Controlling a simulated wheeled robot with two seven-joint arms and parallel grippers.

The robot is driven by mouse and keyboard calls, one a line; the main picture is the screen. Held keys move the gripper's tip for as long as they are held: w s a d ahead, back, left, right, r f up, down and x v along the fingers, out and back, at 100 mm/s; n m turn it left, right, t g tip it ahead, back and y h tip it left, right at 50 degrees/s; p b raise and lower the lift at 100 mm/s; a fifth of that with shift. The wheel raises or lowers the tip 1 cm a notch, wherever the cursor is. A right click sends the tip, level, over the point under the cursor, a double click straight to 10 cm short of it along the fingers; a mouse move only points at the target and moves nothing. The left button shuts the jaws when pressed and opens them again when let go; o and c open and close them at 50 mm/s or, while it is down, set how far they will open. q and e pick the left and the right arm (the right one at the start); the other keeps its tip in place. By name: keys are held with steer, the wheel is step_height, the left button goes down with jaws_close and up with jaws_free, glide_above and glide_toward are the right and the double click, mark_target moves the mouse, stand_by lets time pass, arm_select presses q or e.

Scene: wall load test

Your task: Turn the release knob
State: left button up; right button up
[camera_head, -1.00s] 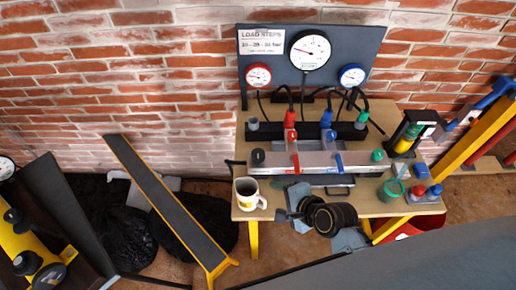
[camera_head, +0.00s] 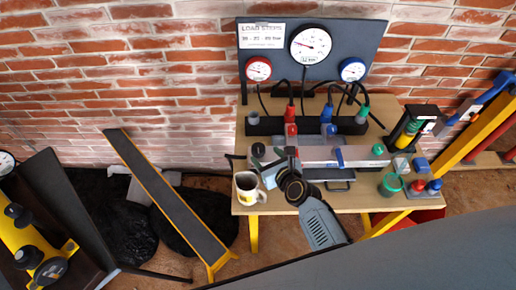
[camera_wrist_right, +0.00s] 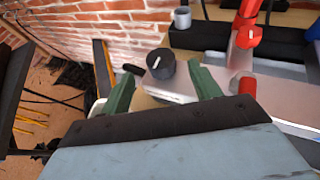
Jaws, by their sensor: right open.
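The release knob appears to be the black round knob (camera_head: 258,150) at the left end of the silver bar (camera_head: 352,153) on the bench. In the right wrist view the knob (camera_wrist_right: 160,64) is dark with a white line on its top. My right gripper (camera_head: 268,163) is just in front of the knob, partly over the bar. In the wrist view its two green fingers (camera_wrist_right: 161,76) are apart, one each side of the knob, with gaps visible. I cannot tell whether the fingertips reach its depth. My left gripper is not in view.
A mug (camera_head: 247,188) stands close to my right gripper at the bench's front left. A red valve (camera_head: 290,128) and a blue valve (camera_head: 328,122) stand behind the bar. Gauges (camera_head: 310,45) are on the back panel. A green jar (camera_head: 391,185) is at the right.

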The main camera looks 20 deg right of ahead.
mark_target(259, 149)
steer(key=b+x, duration=0.1)
steer(key=x, duration=0.6)
steer(key=shift+b, duration=0.35)
steer(key=shift+s, duration=0.1)
